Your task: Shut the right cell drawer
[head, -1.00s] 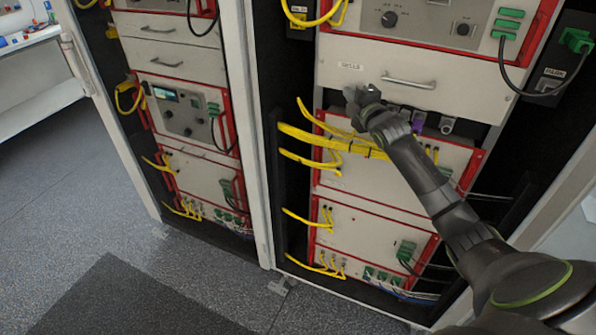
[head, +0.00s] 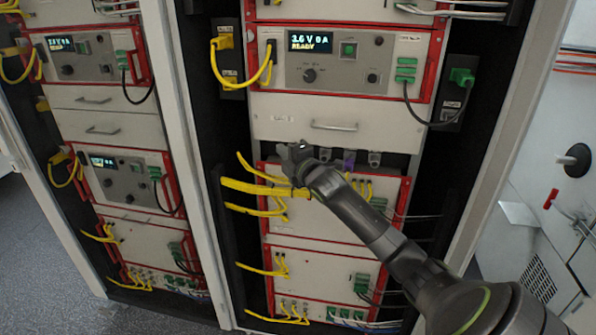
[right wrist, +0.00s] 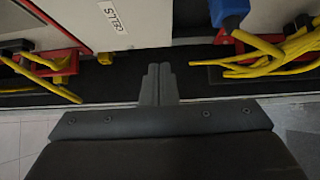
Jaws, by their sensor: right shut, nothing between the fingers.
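The right cell drawer (head: 382,126) is a pale panel in the right rack, with a bar handle (head: 333,126) and a small label at its left. I cannot tell how far it stands out. In the right wrist view, its front (right wrist: 165,22) with the "CELLS" label is at the top. My right gripper (head: 290,152) is shut and empty, just below the label, near the drawer's lower left edge. In the right wrist view, its fingers (right wrist: 158,80) lie together; whether they touch the drawer is unclear. My left gripper is not in view.
Yellow cables (head: 252,187) run left of and below my right gripper. A display unit (head: 340,62) sits above the drawer. The left rack (head: 105,130) has closed-looking panels.

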